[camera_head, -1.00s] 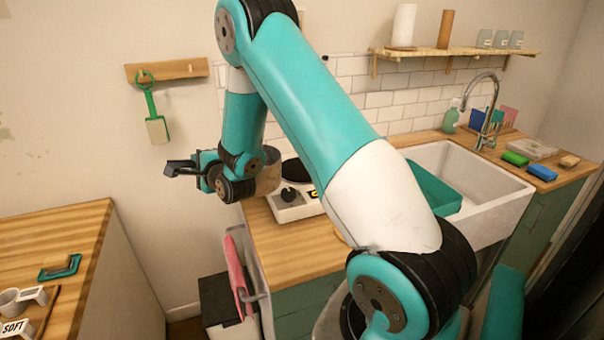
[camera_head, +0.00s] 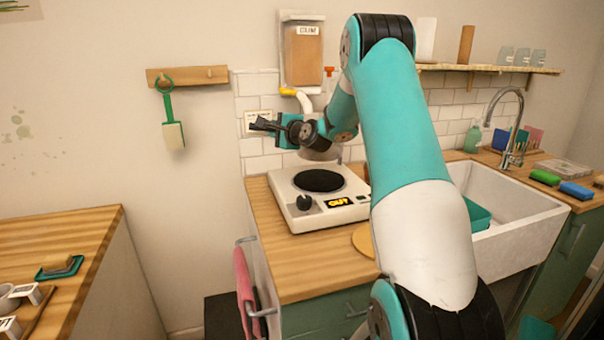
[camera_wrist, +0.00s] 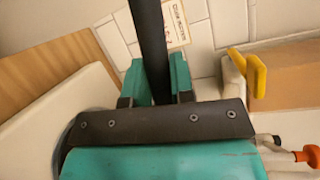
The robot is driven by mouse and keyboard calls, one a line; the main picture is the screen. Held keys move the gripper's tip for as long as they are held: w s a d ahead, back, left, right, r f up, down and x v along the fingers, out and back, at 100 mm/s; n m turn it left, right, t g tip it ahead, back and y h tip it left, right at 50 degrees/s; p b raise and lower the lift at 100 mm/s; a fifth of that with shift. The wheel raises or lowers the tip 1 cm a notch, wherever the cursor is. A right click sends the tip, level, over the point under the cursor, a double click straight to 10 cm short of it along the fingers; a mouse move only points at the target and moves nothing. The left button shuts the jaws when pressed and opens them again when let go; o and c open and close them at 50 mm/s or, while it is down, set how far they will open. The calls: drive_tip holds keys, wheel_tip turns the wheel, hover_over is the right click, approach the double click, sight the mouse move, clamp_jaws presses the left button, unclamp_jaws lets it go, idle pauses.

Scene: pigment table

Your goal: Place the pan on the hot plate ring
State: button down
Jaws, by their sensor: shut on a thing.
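My gripper (camera_head: 288,128) is shut on the pan's dark handle, which also shows as a dark bar between the teal fingers in the wrist view (camera_wrist: 150,50). The greyish pan (camera_head: 322,153) is held in the air at the back edge of the hot plate, partly hidden by my wrist. The white hot plate (camera_head: 283,187) stands on the wooden counter with a dark knob and yellow lettering in front. Its black ring (camera_head: 320,181) is bare in view. I cannot tell the exact gap between pan and ring.
A wall dispenser (camera_head: 304,55) with a yellow lever (camera_head: 288,91) is close behind my gripper; the lever also shows in the wrist view (camera_wrist: 247,75). A round wooden board (camera_head: 364,240) lies right of the hot plate. The sink (camera_head: 520,225) is further right. The counter's front left is clear.

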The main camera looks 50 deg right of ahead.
wheel_tip(320, 180, down, 8)
drive_tip(key=shift+f+p, duration=0.2)
drive_tip(key=shift+p, duration=0.2)
drive_tip(key=shift+f, duration=0.15)
drive_tip(key=c, duration=1)
unclamp_jaws()
drive_tip(key=shift+f, duration=0.1)
